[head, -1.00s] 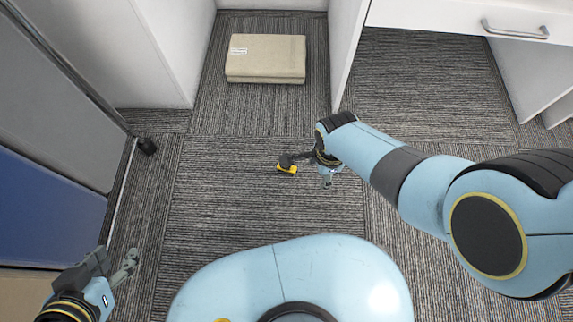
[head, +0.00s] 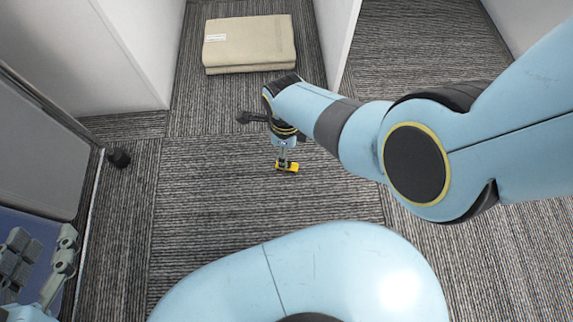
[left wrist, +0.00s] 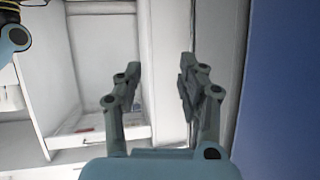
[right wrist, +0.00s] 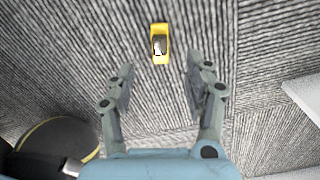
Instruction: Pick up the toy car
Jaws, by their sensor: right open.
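The toy car (head: 287,166) is small and yellow with dark parts and sits on the carpet near the middle of the head view. In the right wrist view the car (right wrist: 160,44) lies ahead of the fingertips, between their lines, and apart from them. My right gripper (head: 284,158) is above the car in the head view, pointing down, and partly hides it. In the right wrist view its fingers (right wrist: 160,72) are open with nothing between them. My left gripper (head: 45,245) is at the far left of the head view; its fingers stand apart and empty in the left wrist view (left wrist: 160,72).
A folded beige cloth (head: 249,42) lies on the carpet at the back. White panels (head: 335,35) stand on both sides of it. Carpet around the car is clear.

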